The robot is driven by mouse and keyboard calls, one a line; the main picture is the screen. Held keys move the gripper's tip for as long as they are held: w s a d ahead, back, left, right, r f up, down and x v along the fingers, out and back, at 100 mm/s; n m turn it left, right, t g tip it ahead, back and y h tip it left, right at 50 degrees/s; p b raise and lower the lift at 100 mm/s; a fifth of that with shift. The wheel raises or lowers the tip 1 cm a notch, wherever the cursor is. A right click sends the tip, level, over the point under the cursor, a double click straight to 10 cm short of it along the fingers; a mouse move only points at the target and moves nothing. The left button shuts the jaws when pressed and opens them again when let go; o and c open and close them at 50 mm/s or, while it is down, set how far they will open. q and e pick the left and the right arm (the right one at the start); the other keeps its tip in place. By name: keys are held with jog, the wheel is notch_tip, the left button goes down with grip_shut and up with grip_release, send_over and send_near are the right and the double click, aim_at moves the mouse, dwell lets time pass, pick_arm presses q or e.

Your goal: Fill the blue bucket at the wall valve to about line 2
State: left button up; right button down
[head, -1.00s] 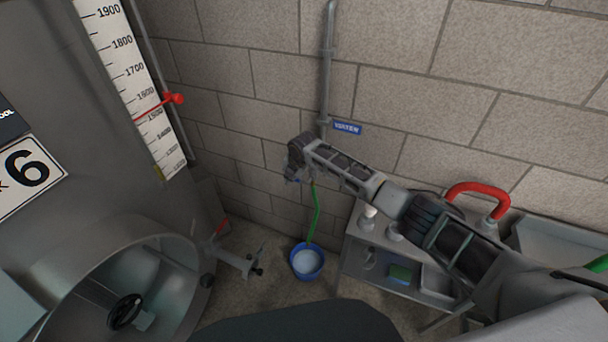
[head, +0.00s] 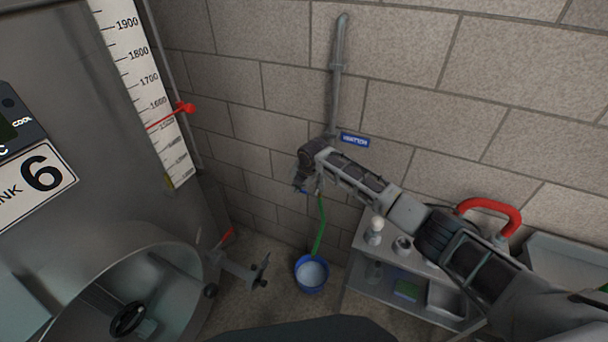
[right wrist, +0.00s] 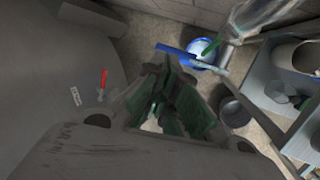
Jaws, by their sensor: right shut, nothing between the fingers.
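The blue bucket (head: 311,287) stands upright on the floor by the wall. Its inside looks pale; I cannot read its lines or tell the water level. A green hose (head: 320,228) runs from the wall outlet down to the bucket. The bucket also shows in the right wrist view (right wrist: 199,65). My right gripper (head: 302,184) is at the wall valve below the grey pipe, shut and empty, and hides most of the valve. In the right wrist view a blue lever (right wrist: 180,56) lies just beyond the fingertips (right wrist: 163,70); contact is unclear. My left gripper is not in view.
A grey pipe (head: 339,75) and a blue sign (head: 355,140) are on the block wall. A metal cart (head: 385,258) with small items stands right of the bucket.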

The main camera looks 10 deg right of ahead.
jog(key=v, duration=0.9)
dwell(0.7)
